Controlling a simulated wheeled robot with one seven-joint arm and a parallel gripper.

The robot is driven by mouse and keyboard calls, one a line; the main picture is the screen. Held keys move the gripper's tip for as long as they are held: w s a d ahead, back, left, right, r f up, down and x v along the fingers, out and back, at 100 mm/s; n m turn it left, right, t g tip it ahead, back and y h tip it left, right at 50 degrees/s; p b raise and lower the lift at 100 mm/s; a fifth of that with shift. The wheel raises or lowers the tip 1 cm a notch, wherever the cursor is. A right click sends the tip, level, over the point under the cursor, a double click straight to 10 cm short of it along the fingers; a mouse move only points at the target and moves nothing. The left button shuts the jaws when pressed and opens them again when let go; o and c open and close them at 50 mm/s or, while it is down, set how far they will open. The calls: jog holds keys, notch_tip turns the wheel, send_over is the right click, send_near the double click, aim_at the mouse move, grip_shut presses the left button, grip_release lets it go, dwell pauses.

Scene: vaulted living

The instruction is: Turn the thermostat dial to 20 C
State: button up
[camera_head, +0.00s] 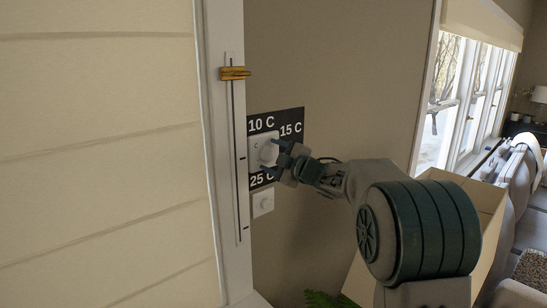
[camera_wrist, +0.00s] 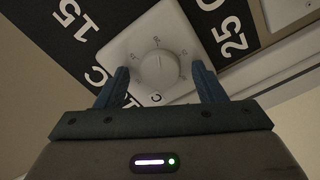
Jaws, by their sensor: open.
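The thermostat dial (camera_wrist: 157,68) is a round white knob with small marks around it, on a square white plate (camera_wrist: 125,45). In the head view the dial (camera_head: 268,152) sits on a dark panel (camera_head: 290,116) on the wall, with labels 10 C, 15 C and 25 C readable. The label on the panel's right side is hidden behind my gripper. My gripper (camera_head: 278,160) is open at the dial. In the wrist view its two fingers (camera_wrist: 160,88) stand apart on either side of the dial's lower part, with gaps; contact cannot be told.
A white box with a round knob (camera_head: 263,203) is below the panel. Left of it, a vertical slot with a yellow handle (camera_head: 235,73) runs along a white post beside a pale panelled surface. A cardboard box (camera_head: 478,200), sofa (camera_head: 510,180) and windows are at the right. A plant (camera_head: 330,300) is below.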

jog(key=b+v, duration=0.3)
jog(key=v, duration=1)
jog(key=shift+s+d+b, duration=0.2)
jog(key=shift+s+b, duration=0.05)
jog(key=shift+b, duration=0.05)
jog(key=s+d+f+m+h, duration=0.8)
jog(key=s+d+m+h, duration=0.2)
jog(key=m+h, duration=0.4)
jog(key=s+a+f+m+g, duration=0.1)
jog(key=s+f+m+g, duration=0.1)
jog(key=s, duration=0.5)
jog(key=s+a+f+m+g+y, duration=0.1)
jog(key=s+a+f+m+g, duration=0.1)
jog(key=s+f+g, duration=0.3)
jog(key=s+a+f+m+g+y, duration=0.1)
jog(key=s+f+g, duration=0.2)
jog(key=s+f, duration=0.4)
jog(key=s, duration=0.4)
jog(key=shift+a+m+g, duration=0.3)
jog(key=shift+m, duration=0.1)
jog(key=shift+w, duration=0.1)
